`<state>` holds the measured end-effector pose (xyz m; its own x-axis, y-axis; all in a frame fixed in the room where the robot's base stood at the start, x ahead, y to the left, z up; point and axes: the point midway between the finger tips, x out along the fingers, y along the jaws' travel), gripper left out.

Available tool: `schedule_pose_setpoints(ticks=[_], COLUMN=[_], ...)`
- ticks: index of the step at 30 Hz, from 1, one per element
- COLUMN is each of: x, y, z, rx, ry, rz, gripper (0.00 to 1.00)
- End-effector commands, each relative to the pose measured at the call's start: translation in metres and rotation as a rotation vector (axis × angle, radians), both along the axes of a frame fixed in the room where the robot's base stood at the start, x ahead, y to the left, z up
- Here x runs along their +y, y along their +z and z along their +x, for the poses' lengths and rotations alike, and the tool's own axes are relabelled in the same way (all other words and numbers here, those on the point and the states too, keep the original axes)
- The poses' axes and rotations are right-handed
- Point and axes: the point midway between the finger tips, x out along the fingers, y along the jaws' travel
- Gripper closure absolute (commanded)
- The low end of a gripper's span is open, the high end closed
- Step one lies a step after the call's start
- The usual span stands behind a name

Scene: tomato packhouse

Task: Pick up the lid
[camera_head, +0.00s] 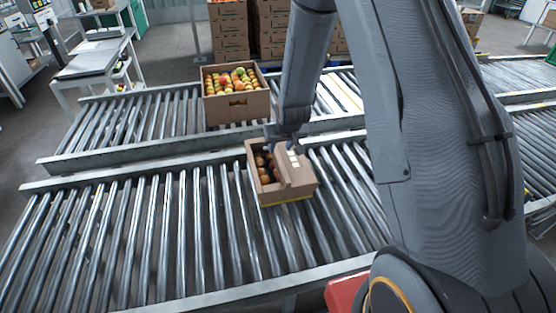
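A small cardboard box (287,197) with tomatoes (264,168) in it stands on the near roller conveyor. A brown cardboard piece that looks like the lid (297,173) covers the right part of the box's top and leaves the tomatoes at the left showing. It has pale marks near its upper end. My gripper (282,146) is low over the far side of the box, at the upper end of the lid. The fingers are small and partly hidden by my arm. I cannot tell whether they touch or grip the lid.
A larger open box (237,108) full of tomatoes stands on the far roller conveyor (140,118). Stacked cartons (228,30) stand behind it. The near conveyor (150,235) is clear left of the small box. A metal rail (110,172) runs between the conveyors.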

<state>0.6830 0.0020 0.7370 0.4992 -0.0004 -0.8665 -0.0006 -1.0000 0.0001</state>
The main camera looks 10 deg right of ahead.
Motion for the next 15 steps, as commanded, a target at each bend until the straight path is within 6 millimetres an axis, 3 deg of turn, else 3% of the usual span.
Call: schedule_pose_setpoints(ticks=[15], x=[-0.001], y=[-0.042], z=[0.023], rx=[0.003], ry=[0.001], rz=[0.000], gripper=[0.62])
